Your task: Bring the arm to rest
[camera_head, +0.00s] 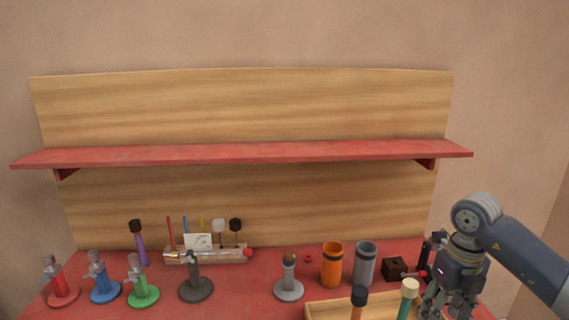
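My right arm comes in from the right edge and bends down at the elbow. My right gripper (449,307) hangs over the right end of the red table (235,295), with its fingers pointing down and spread apart. I see nothing held between them, though the fingertips are close to the bottom edge of the view. My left gripper is not in view.
A wooden tray (330,309) with two upright sticks, a teal one (404,309) and a dark-topped one (359,297), stands left of the gripper. Grey (364,266) and orange (331,268) cups and a brown block (395,269) are behind. A red shelf (240,153) overhangs.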

